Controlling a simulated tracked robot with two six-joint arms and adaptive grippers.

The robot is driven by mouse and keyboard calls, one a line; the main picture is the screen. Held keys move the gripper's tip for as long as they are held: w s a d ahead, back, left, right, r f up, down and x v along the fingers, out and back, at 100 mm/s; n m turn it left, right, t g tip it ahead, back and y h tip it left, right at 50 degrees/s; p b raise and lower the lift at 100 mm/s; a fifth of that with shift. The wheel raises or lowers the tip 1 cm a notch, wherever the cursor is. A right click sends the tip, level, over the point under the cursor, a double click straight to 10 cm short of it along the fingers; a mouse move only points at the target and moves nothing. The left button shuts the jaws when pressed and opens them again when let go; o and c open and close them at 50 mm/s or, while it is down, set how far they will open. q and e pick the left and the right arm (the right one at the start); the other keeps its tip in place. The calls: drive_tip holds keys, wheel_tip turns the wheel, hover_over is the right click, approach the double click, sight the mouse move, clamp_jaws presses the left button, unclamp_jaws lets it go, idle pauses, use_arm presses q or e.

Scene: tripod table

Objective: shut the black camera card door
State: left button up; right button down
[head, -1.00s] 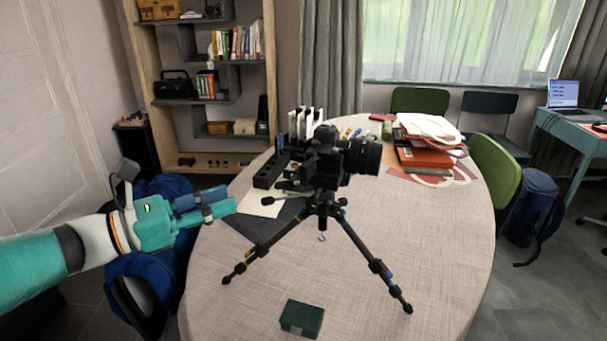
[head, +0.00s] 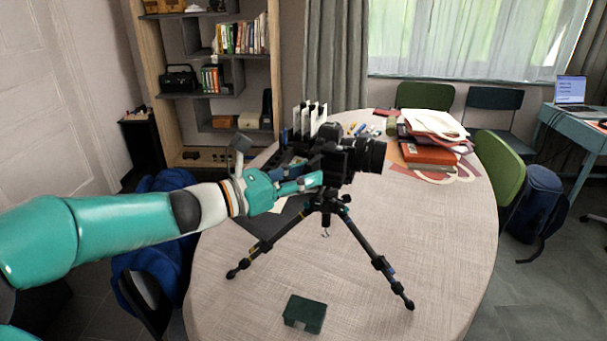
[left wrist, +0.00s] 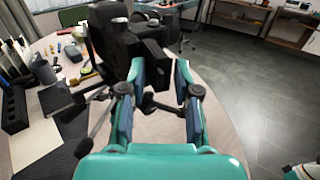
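The black camera (head: 338,155) sits on a black tripod (head: 325,207) on the table, its lens pointing right in the head view. My left gripper (head: 310,174) is at the camera's left side, its fingertips close to the body. In the left wrist view the gripper (left wrist: 160,70) is open, with its two fingers apart. The camera (left wrist: 115,42) is just ahead there, and a dark block-like part of it lies between and beyond the fingertips. I cannot pick out the card door from the black body, nor tell whether the fingers touch it. My right gripper is not in view.
The round table (head: 430,240) is clear at front right. A dark green box (head: 305,314) lies near its front edge. A black rack with white cards (head: 310,118) stands behind the camera. Books and papers (head: 430,145) lie at the back right.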

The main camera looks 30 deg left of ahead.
use_arm(q)
clamp_jaws()
drive_tip(key=shift+d+y+b, duration=0.15)
drive_tip(key=shift+y+b, duration=0.15)
drive_tip(key=shift+b, duration=0.2)
idle(0.6)
